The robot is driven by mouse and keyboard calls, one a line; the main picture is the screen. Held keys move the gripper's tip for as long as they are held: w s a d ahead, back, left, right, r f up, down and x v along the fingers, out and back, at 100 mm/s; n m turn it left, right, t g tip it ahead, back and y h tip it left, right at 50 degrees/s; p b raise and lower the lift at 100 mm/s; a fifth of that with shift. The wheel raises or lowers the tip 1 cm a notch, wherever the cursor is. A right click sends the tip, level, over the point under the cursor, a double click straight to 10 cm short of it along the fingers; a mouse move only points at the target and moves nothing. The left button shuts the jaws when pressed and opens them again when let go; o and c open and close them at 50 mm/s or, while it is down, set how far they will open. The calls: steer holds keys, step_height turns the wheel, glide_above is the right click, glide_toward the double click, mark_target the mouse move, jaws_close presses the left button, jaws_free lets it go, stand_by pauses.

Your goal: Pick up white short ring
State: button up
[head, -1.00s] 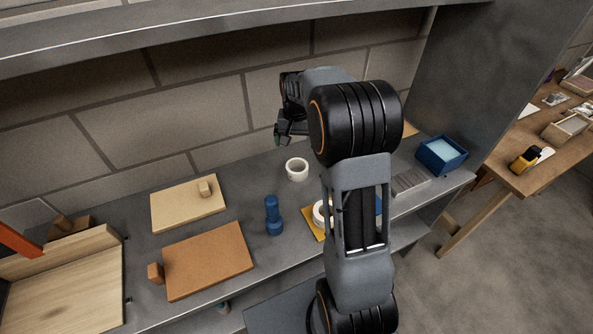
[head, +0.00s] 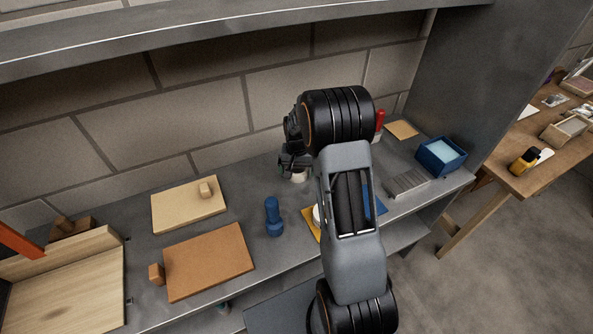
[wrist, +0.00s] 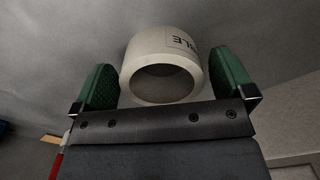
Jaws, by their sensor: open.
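The white short ring (wrist: 163,48) stands on the grey shelf, with dark lettering on its side.
A blue flashlight-shaped object (head: 273,217) stands to the left. Two boards (head: 188,208) (head: 208,262) lie farther left. A yellow pad (head: 309,217) with a white item is partly behind my arm. A blue box (head: 441,156) and a red object (head: 380,120) are to the right.

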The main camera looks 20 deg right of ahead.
steer(key=shift+f, duration=0.55)
steer(key=shift+c, duration=0.2)
steer(key=c, duration=0.9)
steer(key=shift+r, duration=0.15)
steer(key=shift+c, duration=0.2)
steer(key=shift+r, duration=0.25)
step_height(320, 180, up, 2)
steer(key=shift+r, duration=0.1)
steer(key=s+d+r+b, duration=0.1)
steer(key=s+d+r, duration=0.5)
steer(key=s+r, duration=0.4)
steer(key=s, duration=0.2)
steer(key=shift+s, duration=0.35)
